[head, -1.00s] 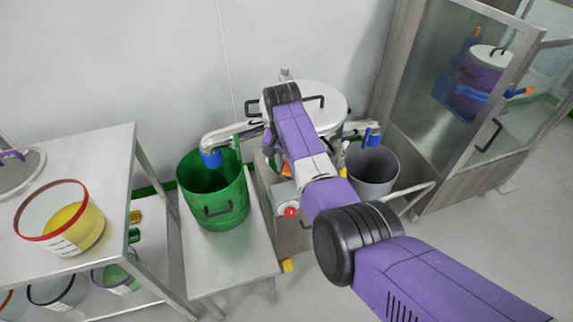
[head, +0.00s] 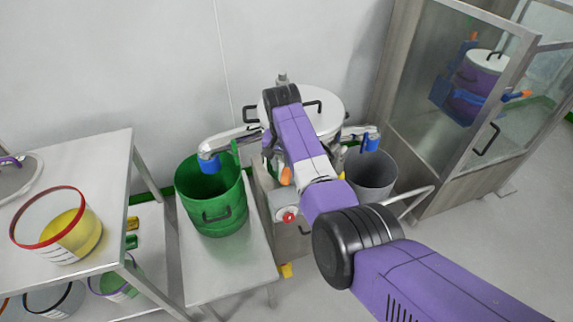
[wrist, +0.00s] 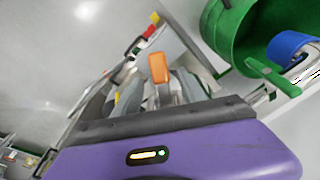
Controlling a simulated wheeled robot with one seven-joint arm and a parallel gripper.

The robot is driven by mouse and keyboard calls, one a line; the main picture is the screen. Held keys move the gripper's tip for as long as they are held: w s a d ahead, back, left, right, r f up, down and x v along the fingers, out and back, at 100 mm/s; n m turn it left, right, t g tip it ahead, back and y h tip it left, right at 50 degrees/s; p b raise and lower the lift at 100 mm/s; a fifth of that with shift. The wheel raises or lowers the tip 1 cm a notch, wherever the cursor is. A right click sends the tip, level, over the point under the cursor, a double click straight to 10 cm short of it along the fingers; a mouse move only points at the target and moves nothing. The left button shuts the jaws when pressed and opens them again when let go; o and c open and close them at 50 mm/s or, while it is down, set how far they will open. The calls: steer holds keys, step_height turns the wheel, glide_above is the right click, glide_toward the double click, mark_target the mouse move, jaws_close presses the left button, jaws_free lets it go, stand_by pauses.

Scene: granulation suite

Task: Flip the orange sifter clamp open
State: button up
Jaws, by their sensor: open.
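The orange sifter clamp (wrist: 158,67) shows as an upright orange handle just beyond my gripper in the wrist view. In the head view a small part of the orange clamp (head: 286,175) shows beside my purple arm, on the front of the sifter. The sifter's round white lid (head: 325,112) is partly covered by my arm. My gripper (wrist: 165,92) is open, its grey fingers close to the clamp's base; I cannot tell whether they touch it. In the head view my gripper is hidden behind my arm.
A green bin (head: 212,195) stands on a bench left of the sifter, under a blue-ended spout (head: 208,160). A grey bin (head: 372,178) is on the right. A red button (head: 289,216) sits below the clamp. A glass-doored cabinet (head: 483,140) stands at right.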

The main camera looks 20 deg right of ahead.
mark_target(285, 178)
step_height(285, 178, up, 8)
steer(key=s, duration=0.1)
steer(key=shift+a+f+b, duration=0.15)
steer(key=shift+a+b, duration=0.1)
steer(key=shift+b, duration=0.05)
steer(key=shift+c, duration=0.2)
